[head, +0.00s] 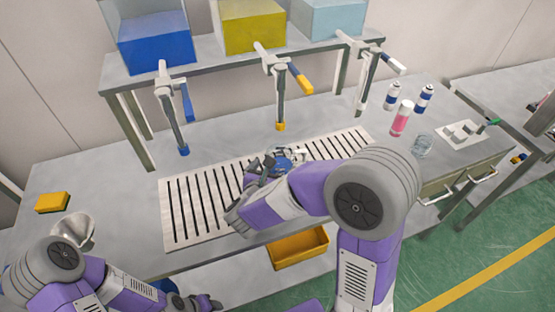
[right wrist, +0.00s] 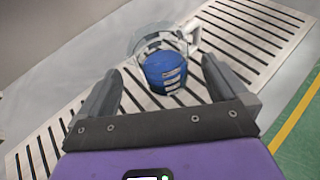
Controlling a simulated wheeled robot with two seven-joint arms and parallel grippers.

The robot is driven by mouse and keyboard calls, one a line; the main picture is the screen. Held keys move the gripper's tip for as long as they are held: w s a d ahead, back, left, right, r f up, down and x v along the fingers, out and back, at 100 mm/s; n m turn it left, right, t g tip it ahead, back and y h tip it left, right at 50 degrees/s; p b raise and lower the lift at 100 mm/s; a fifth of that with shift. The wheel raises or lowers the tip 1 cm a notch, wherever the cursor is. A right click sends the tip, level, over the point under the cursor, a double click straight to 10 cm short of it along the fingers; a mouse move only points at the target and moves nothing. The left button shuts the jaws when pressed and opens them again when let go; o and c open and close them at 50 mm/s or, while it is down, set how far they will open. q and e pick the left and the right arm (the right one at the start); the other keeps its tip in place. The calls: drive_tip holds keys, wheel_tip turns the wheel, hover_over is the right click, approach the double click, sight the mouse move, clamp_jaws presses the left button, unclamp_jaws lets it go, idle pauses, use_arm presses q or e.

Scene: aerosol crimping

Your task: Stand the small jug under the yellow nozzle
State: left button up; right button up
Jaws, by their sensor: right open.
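The small jug (head: 287,158), clear with blue in its lower part, stands upright on the slotted grate (head: 168,215). The yellow nozzle (head: 280,126) hangs just above it in the head view; I cannot tell whether they line up in depth. My right gripper (head: 258,178) is open beside the jug. In the right wrist view the jug (right wrist: 165,72) shows ahead of and between the open fingers (right wrist: 160,80), its handle at the upper right. My left gripper (head: 197,303) is low at the front edge of the picture, partly hidden, its jaws unclear.
A blue nozzle (head: 183,151) hangs to the left and a white-levered tap (head: 370,75) to the right. Spray cans (head: 401,118) and a clear beaker (head: 422,146) stand at the right. A funnel (head: 74,232) and a yellow block (head: 52,202) are at the left.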

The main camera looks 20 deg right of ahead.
drive_tip(key=v, duration=0.5)
drive_tip(key=shift+s+p, duration=0.1)
drive_tip(key=shift+p, duration=0.2)
